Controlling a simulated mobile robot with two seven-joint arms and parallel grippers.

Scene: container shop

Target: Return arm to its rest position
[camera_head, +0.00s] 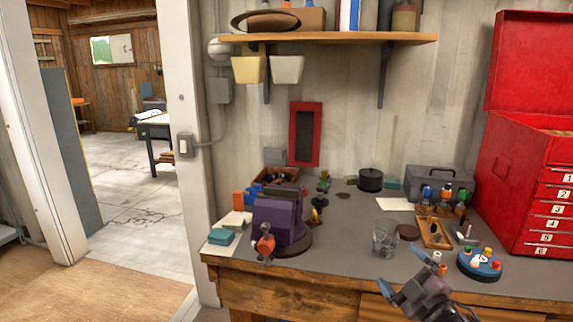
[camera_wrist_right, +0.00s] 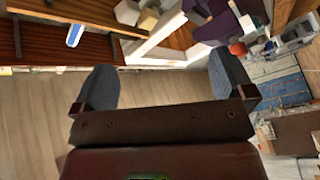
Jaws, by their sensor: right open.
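My right gripper (camera_head: 408,276) is at the bottom right of the head view, in front of the workbench (camera_head: 240,275) and near its front edge. In the right wrist view, my right gripper (camera_wrist_right: 162,68) has its two dark fingers spread wide. My left gripper is not in view.
A glass jar (camera_head: 385,240), a wooden tray (camera_head: 434,232) and a blue round holder (camera_head: 480,264) stand on the bench near my right gripper. A purple vise (camera_head: 280,220) is further left. A red tool chest (camera_head: 510,190) stands at the right. Open floor (camera_head: 90,285) lies left of the bench.

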